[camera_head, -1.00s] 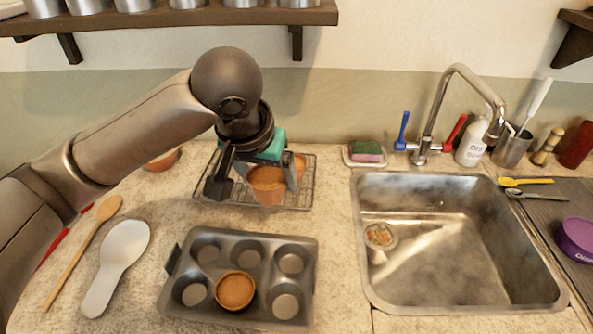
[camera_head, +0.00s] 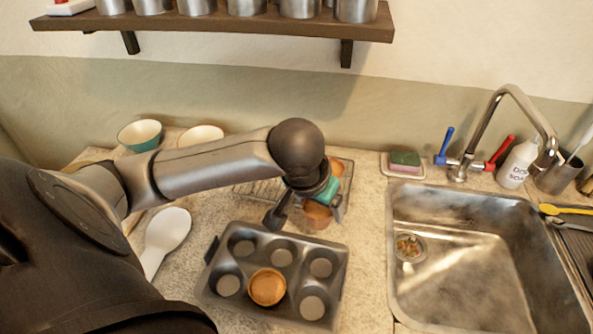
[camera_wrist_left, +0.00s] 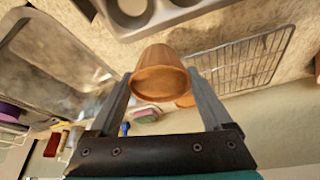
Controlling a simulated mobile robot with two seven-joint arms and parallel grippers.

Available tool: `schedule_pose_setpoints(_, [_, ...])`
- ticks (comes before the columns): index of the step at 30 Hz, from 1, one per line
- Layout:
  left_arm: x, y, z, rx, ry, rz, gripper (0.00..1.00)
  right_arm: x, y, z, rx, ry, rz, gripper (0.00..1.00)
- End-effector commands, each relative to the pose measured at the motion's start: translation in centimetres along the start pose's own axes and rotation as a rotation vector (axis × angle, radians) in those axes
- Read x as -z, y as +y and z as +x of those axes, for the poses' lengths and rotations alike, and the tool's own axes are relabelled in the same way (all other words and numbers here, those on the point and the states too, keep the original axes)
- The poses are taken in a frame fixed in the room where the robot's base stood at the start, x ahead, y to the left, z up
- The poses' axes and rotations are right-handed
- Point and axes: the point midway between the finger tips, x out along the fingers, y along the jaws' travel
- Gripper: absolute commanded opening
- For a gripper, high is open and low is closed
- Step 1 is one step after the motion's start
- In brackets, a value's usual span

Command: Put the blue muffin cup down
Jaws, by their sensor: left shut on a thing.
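No blue muffin cup shows; the cup in my left gripper (camera_head: 307,211) is orange-brown (camera_head: 316,214). The gripper is shut on it, with one finger on each side. In the left wrist view the cup (camera_wrist_left: 160,74) sits between the two grey fingers (camera_wrist_left: 160,98). It hangs near the front right of the wire rack (camera_head: 258,188), behind the muffin tin (camera_head: 232,304). Whether it touches anything below, I cannot tell. A second orange-brown cup (camera_head: 267,287) sits in the tin's front middle hollow. Another orange cup partly shows behind the held one in the wrist view (camera_wrist_left: 185,101). My right gripper is out of view.
A steel sink (camera_head: 475,260) lies to the right, with a sponge (camera_head: 404,159) on a dish behind it. A white spoon rest (camera_head: 168,232) lies left of the tin. Bowls (camera_head: 140,133) stand at the back left. A wall shelf (camera_head: 220,27) hangs above.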

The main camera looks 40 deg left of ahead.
Motion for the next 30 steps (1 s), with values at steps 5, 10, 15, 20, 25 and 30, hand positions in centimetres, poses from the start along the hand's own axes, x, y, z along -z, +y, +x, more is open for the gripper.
schedule_pose_setpoints(5, [-1.3, -2.5, -0.1, 0.007, -0.005, -0.008, 0.20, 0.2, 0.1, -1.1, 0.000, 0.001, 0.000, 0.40])
schedule_pose_setpoints(10, [-2.2, -4.5, -0.3, 0.006, -0.004, -0.003, 0.20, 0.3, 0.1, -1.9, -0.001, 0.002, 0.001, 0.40])
schedule_pose_setpoints(15, [-3.0, -6.3, -0.7, -0.001, -0.005, 0.014, 0.20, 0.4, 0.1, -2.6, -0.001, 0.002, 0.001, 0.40])
schedule_pose_setpoints(20, [-3.5, -7.5, -1.2, -0.011, -0.004, 0.038, 0.20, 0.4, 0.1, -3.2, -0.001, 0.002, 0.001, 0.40])
schedule_pose_setpoints(25, [-3.8, -8.2, -1.5, -0.023, -0.003, 0.060, 0.20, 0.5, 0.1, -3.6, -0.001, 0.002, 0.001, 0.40])
schedule_pose_setpoints(30, [-3.8, -8.4, -1.6, -0.029, 0.001, 0.072, 0.20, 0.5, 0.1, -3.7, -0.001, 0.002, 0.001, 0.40])
